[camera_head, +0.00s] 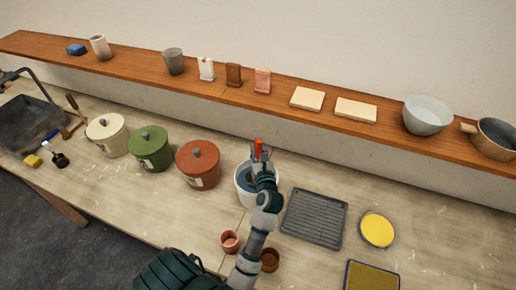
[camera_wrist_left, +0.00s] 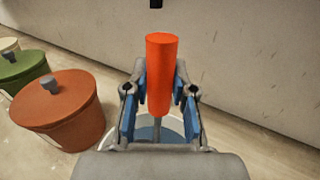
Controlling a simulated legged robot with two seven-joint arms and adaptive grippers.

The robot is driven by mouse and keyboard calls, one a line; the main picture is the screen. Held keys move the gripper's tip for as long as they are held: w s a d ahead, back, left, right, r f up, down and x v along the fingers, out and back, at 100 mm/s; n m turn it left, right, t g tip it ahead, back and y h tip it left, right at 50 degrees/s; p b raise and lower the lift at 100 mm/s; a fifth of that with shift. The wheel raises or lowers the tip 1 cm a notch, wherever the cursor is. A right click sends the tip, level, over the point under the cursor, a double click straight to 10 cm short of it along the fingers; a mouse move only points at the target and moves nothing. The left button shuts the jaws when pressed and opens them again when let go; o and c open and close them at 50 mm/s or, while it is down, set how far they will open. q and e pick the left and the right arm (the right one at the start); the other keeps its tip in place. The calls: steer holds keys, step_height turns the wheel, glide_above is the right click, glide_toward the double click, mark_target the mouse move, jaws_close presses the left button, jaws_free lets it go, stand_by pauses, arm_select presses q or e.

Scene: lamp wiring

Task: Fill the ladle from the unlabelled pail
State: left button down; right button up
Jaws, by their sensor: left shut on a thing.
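The ladle's orange handle (camera_head: 258,147) stands nearly upright in my left gripper (camera_head: 261,165), which is shut on it over the open white pail (camera_head: 243,196). In the left wrist view the handle (camera_wrist_left: 161,70) sits between the blue-padded fingers (camera_wrist_left: 160,95), and a thin grey stem runs down toward the blue-grey content of the pail (camera_wrist_left: 178,124). The ladle's bowl is hidden behind the gripper, so I cannot tell how deep it is. I see no label on the part of the white pail that shows. My right gripper is not in view.
Lidded cream (camera_head: 107,135), green (camera_head: 150,149) and red-brown (camera_head: 199,165) pails stand left of the white pail. A grey ribbed tray (camera_head: 314,218) and a yellow-filled dish (camera_head: 378,230) lie to the right. Small cups (camera_head: 230,241) stand in front. A wooden shelf (camera_head: 135,62) runs behind.

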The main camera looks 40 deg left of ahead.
arm_select(q)
steer(key=f+b, duration=0.1)
steer(key=f, duration=0.1)
steer(key=f+b, duration=0.1)
steer(key=f, duration=0.1)
steer(key=shift+d+b, duration=0.35)
steer(key=shift+d, duration=0.05)
steer(key=shift+a+f+b, duration=0.1)
steer(key=shift+f+b, duration=0.45)
steer(key=shift+f, duration=0.2)
steer(key=shift+a+f+b, duration=0.25)
steer(key=shift+f+b, duration=0.1)
steer(key=shift+f, duration=0.2)
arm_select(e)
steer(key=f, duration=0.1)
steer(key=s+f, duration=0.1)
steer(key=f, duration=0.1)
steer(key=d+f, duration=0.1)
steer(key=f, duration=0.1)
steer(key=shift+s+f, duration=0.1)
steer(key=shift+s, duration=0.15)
arm_select(q)
steer(key=shift+d+r, duration=0.1)
steer(key=shift+d, duration=0.15)
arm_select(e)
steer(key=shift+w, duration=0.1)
arm_select(q)
steer(key=shift+a, duration=0.15)
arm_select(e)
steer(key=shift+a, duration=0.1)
